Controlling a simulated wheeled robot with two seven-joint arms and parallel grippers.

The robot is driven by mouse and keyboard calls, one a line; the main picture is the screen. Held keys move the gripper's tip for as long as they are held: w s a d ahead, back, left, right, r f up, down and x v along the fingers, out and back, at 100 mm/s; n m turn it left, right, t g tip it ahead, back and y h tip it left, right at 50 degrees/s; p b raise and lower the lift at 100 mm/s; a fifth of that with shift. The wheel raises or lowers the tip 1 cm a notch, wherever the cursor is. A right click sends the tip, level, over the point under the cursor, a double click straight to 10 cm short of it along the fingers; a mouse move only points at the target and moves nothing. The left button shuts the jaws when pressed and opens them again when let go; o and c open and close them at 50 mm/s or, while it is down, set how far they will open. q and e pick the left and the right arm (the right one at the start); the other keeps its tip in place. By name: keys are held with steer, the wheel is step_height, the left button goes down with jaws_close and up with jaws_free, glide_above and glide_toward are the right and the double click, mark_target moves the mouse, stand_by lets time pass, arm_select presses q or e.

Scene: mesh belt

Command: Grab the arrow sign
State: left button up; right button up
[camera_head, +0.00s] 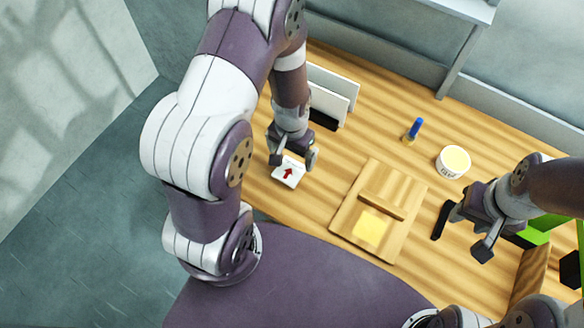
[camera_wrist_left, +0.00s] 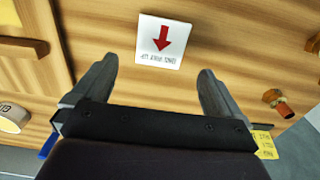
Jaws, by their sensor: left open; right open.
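The arrow sign (camera_head: 288,172) is a small white square with a red arrow, on the wooden table at the left. It also shows in the left wrist view (camera_wrist_left: 159,42), beyond the fingertips and between their lines, with a line of small text under the arrow. My left gripper (camera_head: 293,161) is open, with its fingers close to the sign in the head view; I cannot tell if they touch it. In the left wrist view the open fingers (camera_wrist_left: 158,75) hold nothing. My right gripper (camera_head: 461,232) is open and empty above the table at the right.
A wooden board (camera_head: 345,222) with a yellow square lies right of the sign. White panels (camera_head: 330,90) stand behind my left gripper. A blue-topped item (camera_head: 415,128) and a round white tub (camera_head: 453,162) stand further right. A green object (camera_head: 540,230) is beside my right gripper.

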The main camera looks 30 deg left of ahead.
mark_target(290, 170)
arm_select(q)
steer(key=f, duration=0.1)
steer(key=f+p, duration=0.1)
steer(key=f, duration=0.3)
steer(key=shift+s+p, duration=0.35)
steer(key=shift+p, duration=0.05)
steer(key=shift+w+f, duration=0.15)
steer(key=shift+f, duration=0.3)
steer(key=c, duration=1.1)
steer(key=shift+o, duration=0.2)
steer(key=shift+r, duration=0.1)
